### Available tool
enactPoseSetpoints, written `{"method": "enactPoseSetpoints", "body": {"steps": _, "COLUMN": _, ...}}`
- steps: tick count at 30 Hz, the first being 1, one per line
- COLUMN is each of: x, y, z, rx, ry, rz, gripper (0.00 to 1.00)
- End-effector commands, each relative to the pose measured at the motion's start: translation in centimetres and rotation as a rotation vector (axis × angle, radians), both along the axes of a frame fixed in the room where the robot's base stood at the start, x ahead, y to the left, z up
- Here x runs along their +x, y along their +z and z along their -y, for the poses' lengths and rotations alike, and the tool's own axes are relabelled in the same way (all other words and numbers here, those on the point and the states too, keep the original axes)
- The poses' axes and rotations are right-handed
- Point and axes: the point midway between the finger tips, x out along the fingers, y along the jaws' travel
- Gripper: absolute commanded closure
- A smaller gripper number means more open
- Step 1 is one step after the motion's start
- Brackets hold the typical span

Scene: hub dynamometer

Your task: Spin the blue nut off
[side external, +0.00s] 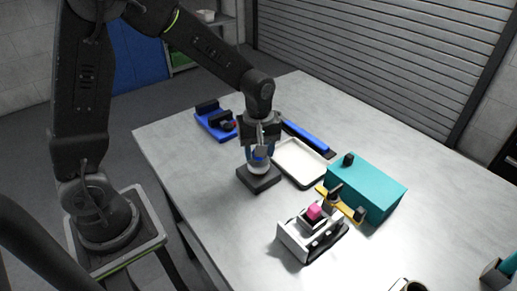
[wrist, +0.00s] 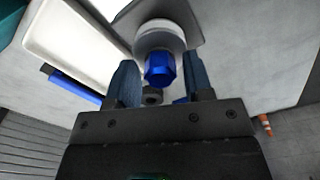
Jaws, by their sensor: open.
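The blue nut (wrist: 160,70) sits on a round white and grey hub (wrist: 158,34) in the wrist view, a little beyond my fingertips. My gripper (wrist: 159,82) is open, with one finger to each side of the nut and visible gaps between. In the side external view my gripper (side external: 260,150) points down over the hub (side external: 259,168), which stands on a dark square base (side external: 259,180). Only a small patch of the blue nut (side external: 259,155) shows there; my fingers hide the rest.
A white tray (side external: 300,163) lies close to the right of the hub. A blue fixture (side external: 214,122) stands at the back left. The table's front left is clear.

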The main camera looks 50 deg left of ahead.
Motion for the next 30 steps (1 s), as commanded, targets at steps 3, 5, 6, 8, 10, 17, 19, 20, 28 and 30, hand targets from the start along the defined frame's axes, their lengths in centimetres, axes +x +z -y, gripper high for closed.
{"method": "enactPoseSetpoints", "body": {"steps": 3, "x": 0.0, "y": 0.0, "z": 0.0, "rx": 0.0, "ry": -0.09, "rz": 0.0, "gripper": 0.53}}
{"method": "enactPoseSetpoints", "body": {"steps": 5, "x": 0.0, "y": 0.0, "z": 0.0, "rx": 0.0, "ry": -0.136, "rz": 0.0, "gripper": 0.53}}
{"method": "enactPoseSetpoints", "body": {"steps": 6, "x": 0.0, "y": 0.01, "z": 0.0, "rx": 0.0, "ry": -0.167, "rz": 0.0, "gripper": 0.53}}
{"method": "enactPoseSetpoints", "body": {"steps": 8, "x": 0.01, "y": 0.01, "z": 0.0, "rx": 0.0, "ry": -0.214, "rz": 0.0, "gripper": 0.53}}
{"method": "enactPoseSetpoints", "body": {"steps": 10, "x": 0.0, "y": 0.01, "z": 0.0, "rx": 0.0, "ry": -0.268, "rz": 0.0, "gripper": 0.53}}
{"method": "enactPoseSetpoints", "body": {"steps": 17, "x": 0.01, "y": 0.01, "z": 0.0, "rx": 0.0, "ry": -0.446, "rz": 0.0, "gripper": 0.53}}
{"method": "enactPoseSetpoints", "body": {"steps": 19, "x": 0.01, "y": 0.01, "z": 0.0, "rx": 0.0, "ry": -0.501, "rz": 0.0, "gripper": 0.53}}
{"method": "enactPoseSetpoints", "body": {"steps": 20, "x": 0.01, "y": 0.01, "z": 0.0, "rx": 0.0, "ry": -0.524, "rz": 0.0, "gripper": 0.53}}
{"method": "enactPoseSetpoints", "body": {"steps": 28, "x": 0.01, "y": 0.01, "z": 0.0, "rx": 0.0, "ry": -0.631, "rz": 0.0, "gripper": 0.53}}
{"method": "enactPoseSetpoints", "body": {"steps": 30, "x": 0.01, "y": 0.01, "z": 0.0, "rx": 0.0, "ry": -0.631, "rz": 0.0, "gripper": 0.53}}
